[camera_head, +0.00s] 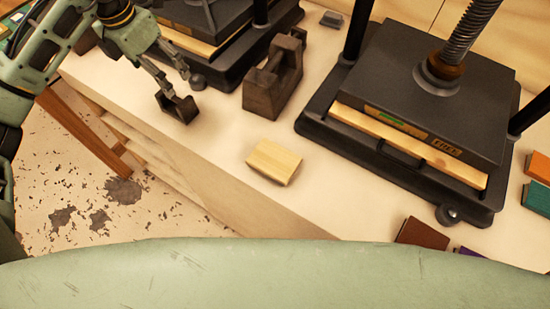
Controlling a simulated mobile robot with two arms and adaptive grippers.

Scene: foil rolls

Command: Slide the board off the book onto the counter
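A pale wooden board (275,161) lies near the counter's front edge, in the middle of the view. A thin darker layer shows under its near side; I cannot tell clearly whether it is the book. My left gripper (175,82) is to the upper left of the board, clear of it. My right gripper is not in view.
The pale counter (225,135) is bare around the board. Behind stand a large dark handled weight (273,76) and a black press (415,95). A brown book (422,234) and coloured books lie at the right.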

